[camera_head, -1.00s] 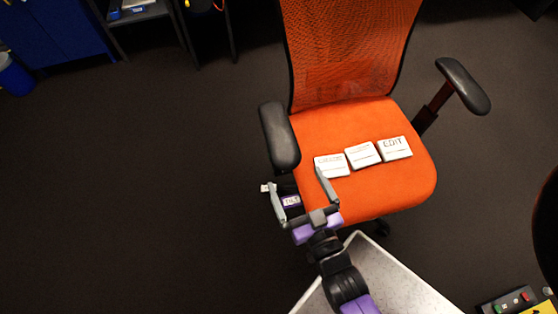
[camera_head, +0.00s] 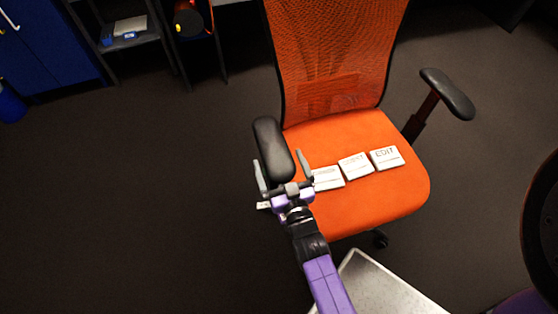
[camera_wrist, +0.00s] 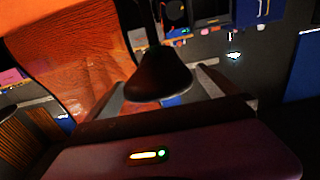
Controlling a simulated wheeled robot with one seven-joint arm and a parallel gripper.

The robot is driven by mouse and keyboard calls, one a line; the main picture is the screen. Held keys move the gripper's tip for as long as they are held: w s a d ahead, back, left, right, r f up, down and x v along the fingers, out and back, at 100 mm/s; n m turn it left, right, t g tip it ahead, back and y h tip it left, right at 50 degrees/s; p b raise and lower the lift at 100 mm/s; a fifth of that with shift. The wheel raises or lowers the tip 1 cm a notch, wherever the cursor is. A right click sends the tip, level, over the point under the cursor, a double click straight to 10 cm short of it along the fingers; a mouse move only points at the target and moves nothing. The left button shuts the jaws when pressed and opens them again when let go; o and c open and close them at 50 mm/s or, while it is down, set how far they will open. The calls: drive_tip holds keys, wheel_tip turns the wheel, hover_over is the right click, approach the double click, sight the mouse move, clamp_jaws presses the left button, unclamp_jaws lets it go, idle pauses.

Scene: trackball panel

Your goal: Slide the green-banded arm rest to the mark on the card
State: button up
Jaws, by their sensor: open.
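The left black arm rest (camera_head: 272,148) stands beside the orange seat of the office chair. The right black arm rest (camera_head: 448,93) is far from my gripper. The mark and its card cannot be made out; a small white piece (camera_head: 264,206) shows left of my wrist.
Several white lettered blocks lie in a row on the orange seat (camera_head: 385,200), one reading EDIT (camera_head: 386,158); the leftmost (camera_head: 328,179) is close to my right finger. The mesh backrest (camera_head: 335,60) rises behind. Dark floor (camera_head: 150,200) to the left is clear.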

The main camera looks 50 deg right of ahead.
drive_tip(key=shift+w+d, duration=0.15)
drive_tip(key=shift+w, duration=0.05)
drive_tip(key=c, duration=2.1)
wheel_tip(320, 180, up, 7)
drive_tip(key=p, duration=0.4)
drive_tip(key=o, duration=2.1)
drive_tip(key=shift+s+f, duration=0.1)
drive_tip(key=shift+f, duration=0.1)
drive_tip(key=v, duration=0.7)
drive_tip(key=shift+s+a+r, duration=0.1)
drive_tip(key=shift+s+a, duration=0.15)
